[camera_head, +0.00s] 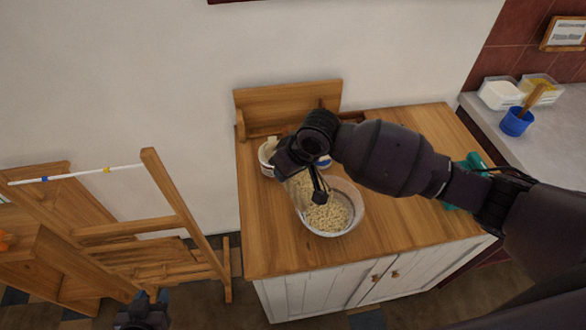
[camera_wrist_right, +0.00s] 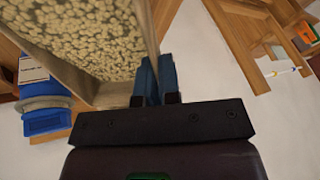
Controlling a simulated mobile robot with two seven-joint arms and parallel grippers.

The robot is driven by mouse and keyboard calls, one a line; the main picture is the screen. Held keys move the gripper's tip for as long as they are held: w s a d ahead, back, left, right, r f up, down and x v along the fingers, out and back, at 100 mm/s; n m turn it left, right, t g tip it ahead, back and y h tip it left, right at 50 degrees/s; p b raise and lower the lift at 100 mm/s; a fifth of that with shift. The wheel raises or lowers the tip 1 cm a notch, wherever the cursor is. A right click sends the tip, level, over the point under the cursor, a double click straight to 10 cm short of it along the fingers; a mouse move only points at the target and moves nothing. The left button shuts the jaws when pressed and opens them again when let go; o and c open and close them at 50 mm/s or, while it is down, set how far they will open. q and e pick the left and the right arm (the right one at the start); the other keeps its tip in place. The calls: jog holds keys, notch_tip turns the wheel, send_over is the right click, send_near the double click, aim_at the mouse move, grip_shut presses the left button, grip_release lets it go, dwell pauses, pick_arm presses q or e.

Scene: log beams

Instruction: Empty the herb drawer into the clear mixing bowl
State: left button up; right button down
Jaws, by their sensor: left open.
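The clear mixing bowl (camera_head: 352,196) stands on the wooden cabinet top, with many small beige pieces (camera_head: 327,217) in it. My right gripper (camera_wrist_right: 154,80) is shut on the wall of the herb drawer (camera_wrist_right: 108,94), a light box. In the head view the drawer (camera_head: 301,188) is over the bowl's left side, partly hidden by my right wrist and seemingly tilted. In the right wrist view beige pieces (camera_wrist_right: 85,35) show inside the drawer. My left gripper (camera_head: 142,314) is open at the bottom edge of the head view, away from the cabinet, partly cut off.
A white tub (camera_head: 267,154) stands behind the bowl, by a wooden rack (camera_head: 288,100). A teal thing (camera_head: 474,163) lies at the cabinet's right. A counter at right holds tubs and a blue cup (camera_head: 516,122). A wooden frame (camera_head: 180,215) stands at left.

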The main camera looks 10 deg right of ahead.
jog(key=shift+d+r, duration=0.1)
dwell(0.6)
jog(key=shift+s+d+r+y, duration=0.1)
jog(key=shift+r+y, duration=0.15)
jog(key=shift+y, duration=0.15)
jog(key=shift+s+d+r+t+y, duration=0.15)
jog(key=shift+d+r+t+y, duration=0.25)
jog(key=shift+r+t+y, duration=0.25)
dwell(1.3)
jog(key=shift+s+d+r+t+y, duration=0.25)
jog(key=shift+d+r+y, duration=0.15)
jog(key=shift+y, duration=0.2)
jog(key=shift+s+d+r+t+y, duration=0.2)
jog(key=shift+d+r+y, duration=0.15)
jog(key=shift+y, duration=0.2)
dwell(1.0)
pick_arm(q)
jog(key=shift+w+f+b, duration=0.1)
jog(key=shift+f+b, duration=0.05)
jog(key=shift+b, duration=0.15)
pick_arm(e)
jog(key=shift+s+d+y, duration=0.1)
jog(key=shift+d+y, duration=0.2)
jog(key=shift+r, duration=0.1)
